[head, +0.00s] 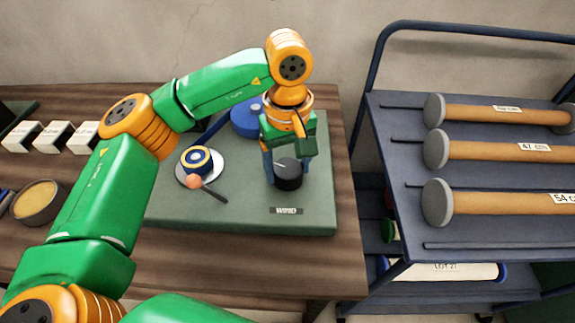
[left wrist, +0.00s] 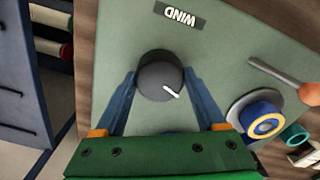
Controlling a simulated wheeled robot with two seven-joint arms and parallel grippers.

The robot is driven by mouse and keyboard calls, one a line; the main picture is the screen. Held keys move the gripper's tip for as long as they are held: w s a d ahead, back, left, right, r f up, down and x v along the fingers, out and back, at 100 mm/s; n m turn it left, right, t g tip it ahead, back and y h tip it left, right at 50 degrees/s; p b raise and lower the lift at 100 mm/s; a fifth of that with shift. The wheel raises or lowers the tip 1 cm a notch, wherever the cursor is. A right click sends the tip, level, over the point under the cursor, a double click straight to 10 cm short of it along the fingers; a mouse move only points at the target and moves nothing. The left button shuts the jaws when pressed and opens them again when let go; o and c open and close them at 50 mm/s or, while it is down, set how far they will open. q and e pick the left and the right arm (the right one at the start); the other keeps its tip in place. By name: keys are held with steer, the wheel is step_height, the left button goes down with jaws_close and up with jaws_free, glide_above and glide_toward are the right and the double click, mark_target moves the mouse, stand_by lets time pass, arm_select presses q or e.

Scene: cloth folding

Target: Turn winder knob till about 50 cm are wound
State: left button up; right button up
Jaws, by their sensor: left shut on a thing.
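The winder knob (head: 288,178) is a dark round knob with a white pointer line, on the green winder board (head: 240,215). In the left wrist view the knob (left wrist: 160,77) sits between my blue fingers, its white line pointing to the lower right of that picture. My left gripper (head: 286,172) comes down over the knob from above and is shut on it. A label reading "WIND" (left wrist: 180,14) is beside the knob. A spool with blue and yellow rings (head: 196,160) sits on a pale disc on the board. My right gripper is not in view.
A small crank with an orange ball (head: 193,182) lies by the spool. A blue round part (head: 246,118) stands behind. White boxes (head: 53,138) and a bowl (head: 38,202) are at left. A blue cart (head: 395,150) with labelled rolls (head: 500,113) stands at right.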

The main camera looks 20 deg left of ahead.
mark_target(288, 168)
arm_select(q)
steer(key=shift+m, duration=0.7)
steer(key=o, duration=1.3)
step_height(288, 168, up, 7)
steer(key=shift+d+r, duration=0.1)
steer(key=shift+p, duration=0.35)
